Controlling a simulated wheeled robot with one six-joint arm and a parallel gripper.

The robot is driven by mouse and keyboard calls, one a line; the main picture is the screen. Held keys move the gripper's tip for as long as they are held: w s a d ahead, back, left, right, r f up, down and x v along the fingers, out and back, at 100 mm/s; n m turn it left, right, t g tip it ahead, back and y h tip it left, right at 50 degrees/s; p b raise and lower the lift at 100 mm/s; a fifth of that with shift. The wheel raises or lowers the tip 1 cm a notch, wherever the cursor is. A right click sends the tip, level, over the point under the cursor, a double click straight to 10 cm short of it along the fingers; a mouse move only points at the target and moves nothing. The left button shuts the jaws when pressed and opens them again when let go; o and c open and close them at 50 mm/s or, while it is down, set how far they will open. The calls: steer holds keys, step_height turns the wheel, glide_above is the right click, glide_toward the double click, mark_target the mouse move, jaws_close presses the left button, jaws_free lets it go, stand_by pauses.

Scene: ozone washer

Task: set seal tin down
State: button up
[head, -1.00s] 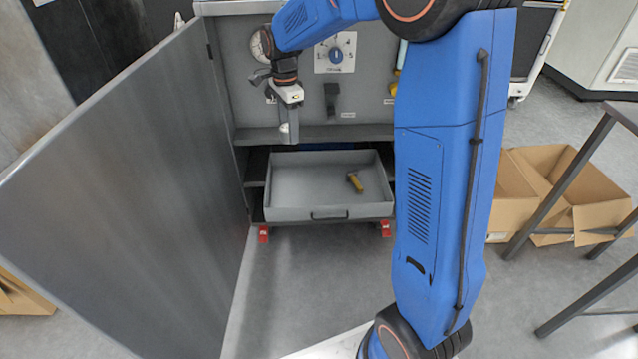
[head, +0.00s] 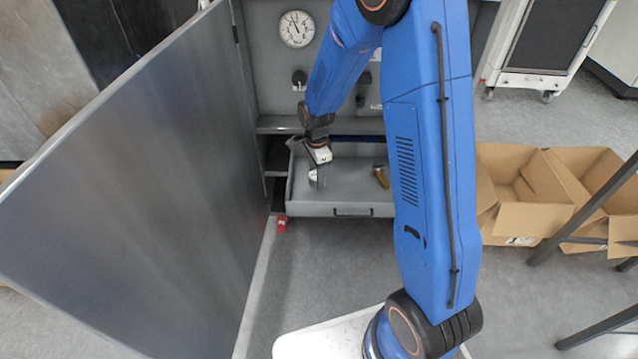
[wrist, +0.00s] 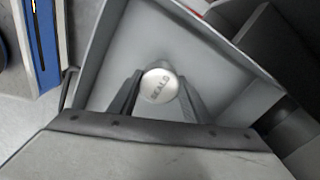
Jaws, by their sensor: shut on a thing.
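In the head view the tin (head: 313,176) shows small and pale at the tip of my gripper (head: 318,178), over the left part of the grey drawer (head: 353,210). The drawer's inside also fills much of the wrist view (wrist: 215,65). I cannot tell whether the tin touches the drawer floor.
The large open cabinet door (head: 150,190) stands to the left. A gauge (head: 296,29) and knobs are on the panel above. Open cardboard boxes (head: 525,205) stand on the floor at right.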

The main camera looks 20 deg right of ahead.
steer(key=shift+f, duration=1.9)
steer(key=shift+f, duration=0.15)
steer(key=o, duration=1.1)
step_height(320, 180, up, 13)
steer(key=shift+f, duration=0.2)
steer(key=s+d+r+n+t, duration=0.15)
steer(key=s+r+n, duration=0.25)
steer(key=s+r, duration=0.4)
steer(key=s+d+r+n+t, duration=0.1)
steer(key=s+d+r+n, duration=0.25)
steer(key=s+r, duration=0.5)
steer(key=shift+s+d+r+n+t, duration=0.55)
steer(key=shift+s+n, duration=1.05)
steer(key=shift+s, duration=1.2)
steer(key=shift+s+d+r+n+t, duration=0.15)
steer(key=shift+s+r+n, duration=0.7)
steer(key=shift+s+n, duration=1.35)
steer(key=shift+s+d+r+n+t, duration=0.4)
steer(key=shift+s+r+n, duration=0.45)
steer(key=shift+s, duration=2.55)
